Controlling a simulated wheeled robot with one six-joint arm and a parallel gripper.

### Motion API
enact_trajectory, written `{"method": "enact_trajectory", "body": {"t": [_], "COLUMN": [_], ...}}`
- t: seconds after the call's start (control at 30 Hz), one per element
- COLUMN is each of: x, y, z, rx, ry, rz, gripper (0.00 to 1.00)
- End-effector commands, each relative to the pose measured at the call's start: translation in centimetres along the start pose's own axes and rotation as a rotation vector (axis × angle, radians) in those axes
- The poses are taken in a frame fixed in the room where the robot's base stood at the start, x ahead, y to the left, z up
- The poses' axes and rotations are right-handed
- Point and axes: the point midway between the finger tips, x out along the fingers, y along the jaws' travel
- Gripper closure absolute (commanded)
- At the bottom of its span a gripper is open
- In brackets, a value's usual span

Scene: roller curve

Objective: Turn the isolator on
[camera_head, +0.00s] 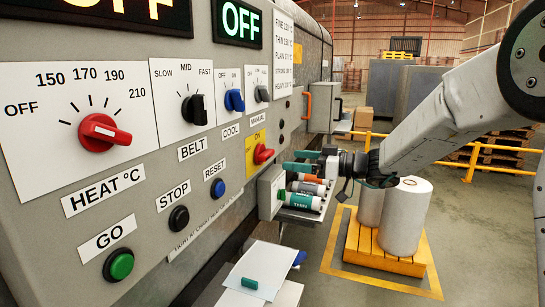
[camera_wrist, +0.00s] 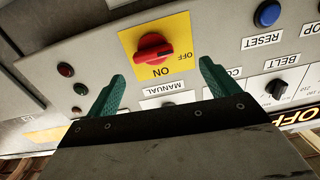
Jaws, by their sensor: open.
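The isolator is a red rotary knob (camera_wrist: 152,50) on a yellow plate marked ON and OFF. Its bar lies roughly crosswise in the wrist view, with its right end towards the OFF side. In the head view the red knob (camera_head: 263,154) is on the yellow plate (camera_head: 250,160), below the MANUAL label. My gripper (camera_head: 292,161) is open and empty, in front of the panel to the right of the knob. In the wrist view its two green fingers (camera_wrist: 162,75) are spread, with the knob ahead of and between them, apart from both.
The panel also has a HEAT dial (camera_head: 103,131), a BELT dial (camera_head: 194,109), a green GO button (camera_head: 118,265), STOP (camera_head: 179,218) and RESET (camera_head: 217,188). A small shelf of marker-like tubes (camera_head: 304,200) sticks out below my gripper. White rolls (camera_head: 405,215) stand on a yellow pallet.

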Motion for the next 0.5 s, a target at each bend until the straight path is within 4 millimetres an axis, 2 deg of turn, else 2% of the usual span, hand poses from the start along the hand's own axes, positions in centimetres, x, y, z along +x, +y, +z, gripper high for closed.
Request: {"method": "enact_trajectory", "body": {"t": [0.17, 0.5], "x": [1.1, 6.3], "y": [1.1, 1.2], "z": [0.2, 0.0], "rx": [-0.034, -0.033], "ry": [0.028, 0.028], "rz": [0.022, 0.021], "gripper": [0.13, 0.13]}}
